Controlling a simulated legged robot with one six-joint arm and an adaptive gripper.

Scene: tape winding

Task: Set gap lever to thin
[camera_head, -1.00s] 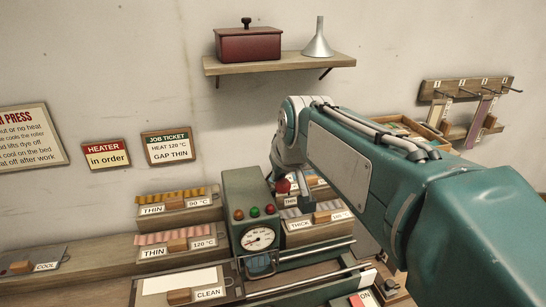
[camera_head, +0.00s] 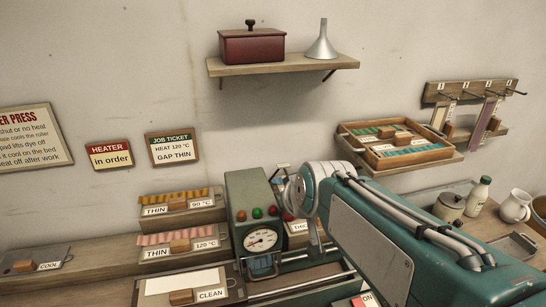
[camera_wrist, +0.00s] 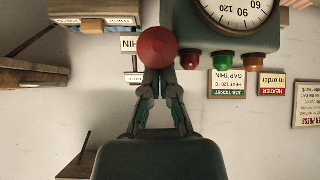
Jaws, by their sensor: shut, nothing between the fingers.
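The gap lever's round red knob (camera_wrist: 157,47) shows large in the wrist view, which is upside down. In the head view a small part of the knob (camera_head: 287,216) shows right of the lamps on the green press (camera_head: 245,190), partly hidden by my arm. My gripper (camera_wrist: 158,80) is shut and empty, its fingertips at or very near the knob; I cannot tell whether they touch. A white label ending in "HIN" (camera_wrist: 130,43) shows beside the knob. The lever's shaft is hidden, and I cannot tell its setting. The job ticket (camera_head: 172,148) reads "HEAT 120 °C, GAP THIN".
The dial (camera_head: 261,240) is on the press front, below the lamps. Labelled boxes (camera_head: 180,205) stand left of the press. A wall shelf (camera_head: 285,66) holds a red box and a funnel. A tray (camera_head: 395,142) sits on a shelf at right, above jars.

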